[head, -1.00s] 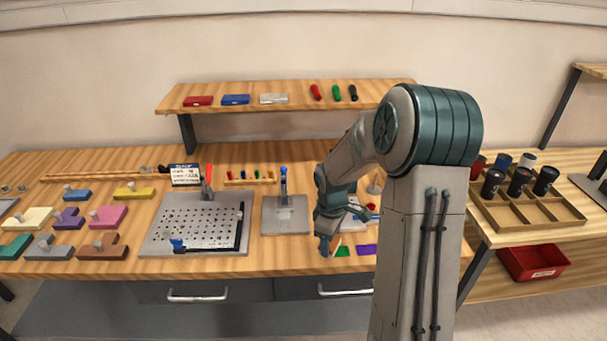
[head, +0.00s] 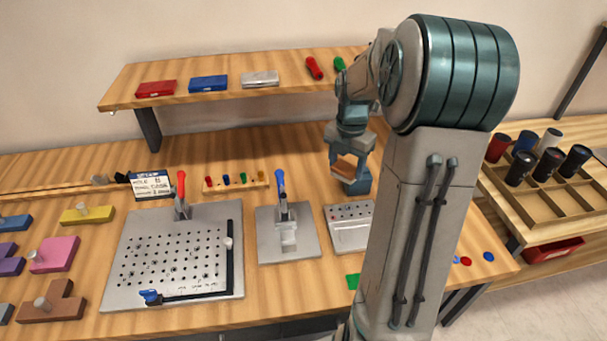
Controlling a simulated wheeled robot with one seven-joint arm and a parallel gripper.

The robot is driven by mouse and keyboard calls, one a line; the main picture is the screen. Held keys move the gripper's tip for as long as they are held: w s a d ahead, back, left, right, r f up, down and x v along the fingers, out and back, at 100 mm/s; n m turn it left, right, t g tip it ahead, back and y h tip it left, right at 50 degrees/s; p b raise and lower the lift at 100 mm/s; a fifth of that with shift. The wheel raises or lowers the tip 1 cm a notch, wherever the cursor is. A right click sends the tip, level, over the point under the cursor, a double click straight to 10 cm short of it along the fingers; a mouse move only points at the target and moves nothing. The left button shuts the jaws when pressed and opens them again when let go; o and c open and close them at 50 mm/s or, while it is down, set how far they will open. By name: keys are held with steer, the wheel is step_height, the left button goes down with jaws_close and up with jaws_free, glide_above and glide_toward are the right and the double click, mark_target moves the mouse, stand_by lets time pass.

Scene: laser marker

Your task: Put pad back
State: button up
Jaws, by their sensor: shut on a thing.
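My gripper (head: 352,168) is shut and hangs above the back of the workbench, just behind the small silver tray with holes (head: 349,236). A small dark blue-grey piece (head: 358,185) shows at its lower end; I take it for the held pad, but its outline blends with the fingers. My arm hides the bench right of the tray.
A perforated plate (head: 125,285) and a clamp stand (head: 287,240) stand left of the tray. A compartment tray with several cups (head: 548,212) stands at right.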

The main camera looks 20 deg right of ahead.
steer(key=shift+w, duration=0.3)
steer(key=p, duration=0.2)
glide_above(310, 184)
step_height(310, 184, down, 7)
steer(key=shift+r, duration=0.15)
steer(key=shift+w+f+p, duration=0.1)
steer(key=shift+f+p, duration=0.3)
steer(key=shift+f, duration=1.65)
steer(key=shift+f, duration=0.2)
steer(key=o, duration=0.9)
steer(key=shift+o, duration=0.2)
steer(key=shift+r, duration=0.1)
